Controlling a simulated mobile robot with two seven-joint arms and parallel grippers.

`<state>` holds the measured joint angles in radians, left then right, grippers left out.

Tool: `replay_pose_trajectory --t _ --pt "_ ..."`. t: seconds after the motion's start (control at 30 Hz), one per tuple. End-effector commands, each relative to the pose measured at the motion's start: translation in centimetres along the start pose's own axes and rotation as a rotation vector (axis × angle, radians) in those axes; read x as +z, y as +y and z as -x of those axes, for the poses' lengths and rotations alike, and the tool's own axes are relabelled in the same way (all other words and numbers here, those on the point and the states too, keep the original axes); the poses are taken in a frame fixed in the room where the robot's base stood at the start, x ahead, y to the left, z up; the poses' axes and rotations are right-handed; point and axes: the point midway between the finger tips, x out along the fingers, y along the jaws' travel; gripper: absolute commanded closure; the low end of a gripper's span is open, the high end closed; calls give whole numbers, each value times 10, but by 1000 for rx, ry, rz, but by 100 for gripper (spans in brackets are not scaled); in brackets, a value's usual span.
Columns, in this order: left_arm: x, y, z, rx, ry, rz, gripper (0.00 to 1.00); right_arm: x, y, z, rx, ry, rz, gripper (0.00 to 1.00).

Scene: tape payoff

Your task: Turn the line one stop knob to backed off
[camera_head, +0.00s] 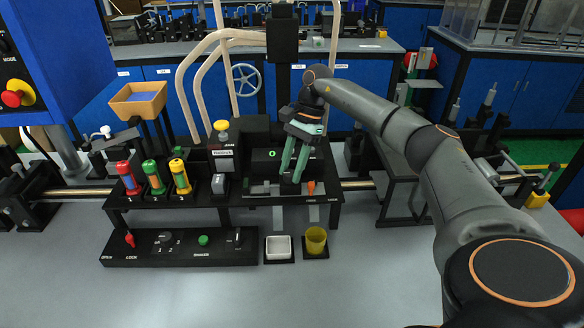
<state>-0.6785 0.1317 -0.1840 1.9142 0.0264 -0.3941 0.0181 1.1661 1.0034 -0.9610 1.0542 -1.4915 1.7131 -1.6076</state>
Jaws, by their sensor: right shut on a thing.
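My right gripper (291,180) reaches down onto the black bench fixture (245,201), its two green fingers slanting to the fixture's deck. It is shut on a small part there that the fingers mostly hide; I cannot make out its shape. An orange lever (311,188) stands just right of the fingertips, apart from them. No readable label marks a line one stop knob. My left gripper is not in view.
Red, green and yellow cylinders (154,176) stand at the fixture's left. A red stop button (15,96) is on the blue cabinet. The grey bench (340,290) is clear in front.

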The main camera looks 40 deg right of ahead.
Motion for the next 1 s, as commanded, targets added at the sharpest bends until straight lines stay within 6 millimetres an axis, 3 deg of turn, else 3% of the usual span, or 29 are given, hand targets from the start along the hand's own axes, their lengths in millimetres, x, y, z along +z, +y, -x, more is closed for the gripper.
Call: replay_pose_trajectory --t 0.6,0.63,0.9,1.0 --pt "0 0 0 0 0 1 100 0 -1 1 16 1 45 100" --pt "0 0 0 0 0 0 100 0 -1 1 16 1 45 60" --pt "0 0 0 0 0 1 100 0 -1 0 16 1 43 31" --pt "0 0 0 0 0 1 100 0 0 0 17 1 43 31"
